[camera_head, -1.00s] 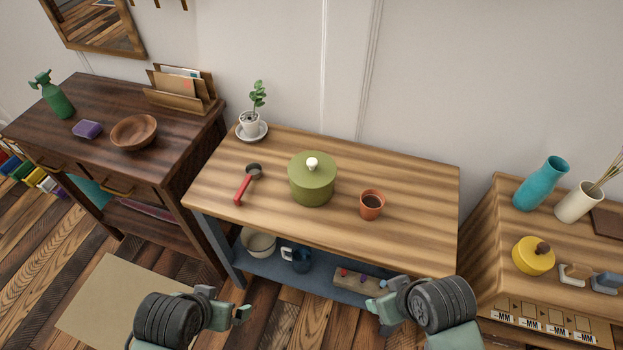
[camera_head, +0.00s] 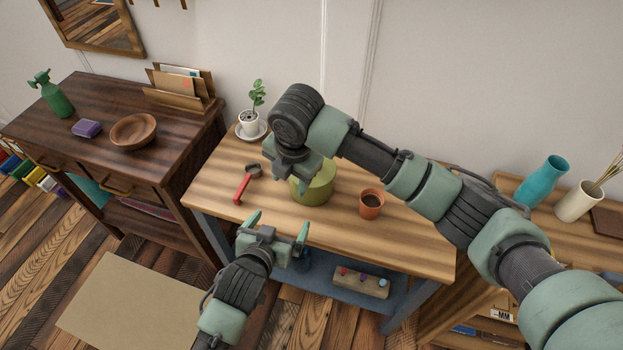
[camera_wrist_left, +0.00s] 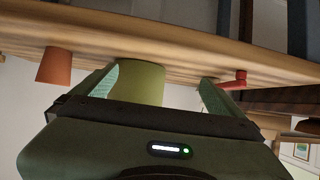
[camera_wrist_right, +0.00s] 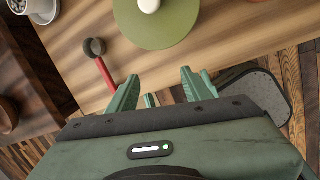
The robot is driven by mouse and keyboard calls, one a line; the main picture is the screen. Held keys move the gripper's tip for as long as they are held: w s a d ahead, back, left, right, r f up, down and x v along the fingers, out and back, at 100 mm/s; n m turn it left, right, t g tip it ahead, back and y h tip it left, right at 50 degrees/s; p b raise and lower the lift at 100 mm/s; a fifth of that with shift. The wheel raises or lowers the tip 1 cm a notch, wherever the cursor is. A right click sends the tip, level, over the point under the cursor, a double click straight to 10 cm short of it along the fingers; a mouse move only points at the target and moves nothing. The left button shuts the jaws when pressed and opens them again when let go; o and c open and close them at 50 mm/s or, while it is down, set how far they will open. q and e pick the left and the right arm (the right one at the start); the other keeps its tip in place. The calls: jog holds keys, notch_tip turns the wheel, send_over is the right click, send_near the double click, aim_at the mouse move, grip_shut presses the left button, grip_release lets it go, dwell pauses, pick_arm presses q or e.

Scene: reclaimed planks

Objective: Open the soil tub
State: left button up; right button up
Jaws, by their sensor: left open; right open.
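The soil tub (camera_head: 316,187) is a round green pot on the light wooden table. My right arm covers much of it in the head view. Its green lid (camera_wrist_right: 160,32) and white knob (camera_wrist_right: 149,5) show at the top of the right wrist view. My right gripper (camera_wrist_right: 160,88) is open and empty near the tub; in the head view its fingers are mostly hidden. My left gripper (camera_head: 279,225) is open and empty at the table's front edge, pointing toward the tub. The left wrist view shows the tub's side (camera_wrist_left: 140,84) between its fingers, farther away.
A red-handled scoop (camera_head: 244,184) lies left of the tub, and a terracotta pot (camera_head: 370,204) stands right of it. A potted plant (camera_head: 250,122) on a saucer is at the back left corner. A block with colored knobs (camera_head: 361,282) sits on the lower shelf.

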aim_at(305, 199)
pick_arm(q)
jog(key=shift+m+t+h, duration=0.4)
jog(key=shift+t+h, duration=0.2)
jog(key=w+d, duration=0.1)
jog(key=d, duration=0.1)
jog(key=w+d+r, duration=0.1)
jog(key=shift+w+d, duration=0.15)
jog(key=shift+d, duration=0.2)
jog(key=shift+w+d, duration=0.15)
jog(key=shift+w, duration=0.1)
jog(key=x, duration=0.7)
jog(key=shift+f, duration=0.1)
pick_arm(e)
jog(key=w+d+r+n+h, duration=0.2)
jog(key=w+d+r, duration=0.2)
jog(key=w+r, duration=0.1)
jog(key=shift+w+r+n+t, duration=0.25)
jog(key=shift+w+n+t, duration=0.15)
jog(key=shift+w, duration=0.15)
